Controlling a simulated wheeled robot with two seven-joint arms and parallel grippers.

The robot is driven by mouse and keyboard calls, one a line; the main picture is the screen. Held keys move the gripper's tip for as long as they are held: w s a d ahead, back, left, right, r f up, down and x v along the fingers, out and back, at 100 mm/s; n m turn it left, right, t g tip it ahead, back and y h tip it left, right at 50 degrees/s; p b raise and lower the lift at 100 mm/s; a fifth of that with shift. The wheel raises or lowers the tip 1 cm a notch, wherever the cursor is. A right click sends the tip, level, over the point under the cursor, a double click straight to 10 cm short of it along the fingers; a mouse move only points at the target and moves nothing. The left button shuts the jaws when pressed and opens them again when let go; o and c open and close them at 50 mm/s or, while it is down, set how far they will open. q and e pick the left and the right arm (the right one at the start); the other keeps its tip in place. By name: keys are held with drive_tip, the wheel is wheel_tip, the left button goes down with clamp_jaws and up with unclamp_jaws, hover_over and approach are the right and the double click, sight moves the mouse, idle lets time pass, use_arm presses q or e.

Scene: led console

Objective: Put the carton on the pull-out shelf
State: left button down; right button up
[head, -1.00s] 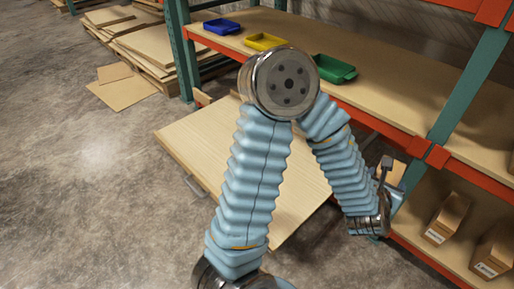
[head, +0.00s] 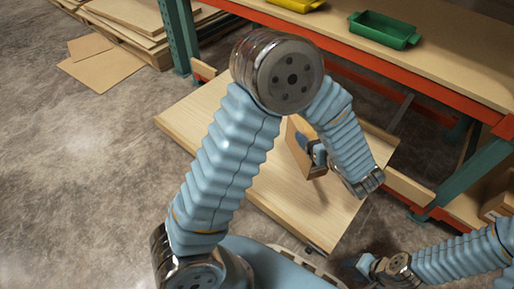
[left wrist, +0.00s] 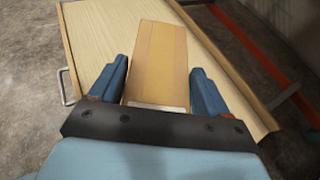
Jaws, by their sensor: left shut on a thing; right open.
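The carton (left wrist: 160,62) is a brown cardboard box with a pale strip at its near end. It sits between the two blue fingers of my left gripper (left wrist: 158,90), which is shut on it. In the head view, the carton (head: 292,146) shows partly behind my left gripper (head: 312,150), over the pull-out shelf (head: 215,112). The shelf is a light wooden board, also seen below the carton in the left wrist view (left wrist: 95,30). I cannot tell whether the carton touches the board. My right gripper (head: 358,266) is open, low at the bottom right.
The rack's orange beam (head: 375,75) and green post (head: 470,165) stand behind and right of the shelf. A green bin (head: 384,29) and a yellow bin (head: 296,4) sit on the upper deck. Another box (head: 497,205) is at the right edge. Bare floor lies left.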

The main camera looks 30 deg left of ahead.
use_arm(q)
drive_tip(key=shift+n+g+y, duration=0.6)
drive_tip(key=shift+n+g, duration=0.3)
drive_tip(key=a+f+b, duration=0.1)
drive_tip(key=a+f, duration=0.1)
drive_tip(key=a+f+b, duration=0.2)
drive_tip(key=f, duration=0.1)
drive_tip(key=shift+w+a+f, duration=0.2)
drive_tip(key=w+a+f+b, duration=0.2)
drive_tip(key=a+f, duration=0.3)
drive_tip(key=f, duration=0.4)
drive_tip(key=shift+w+a+b, duration=0.2)
drive_tip(key=shift+a+b, duration=0.1)
drive_tip(key=shift+b, duration=0.2)
use_arm(e)
wheel_tip(320, 180, down, 7)
drive_tip(key=shift+w, duration=0.15)
use_arm(q)
drive_tip(key=shift+f, duration=0.2)
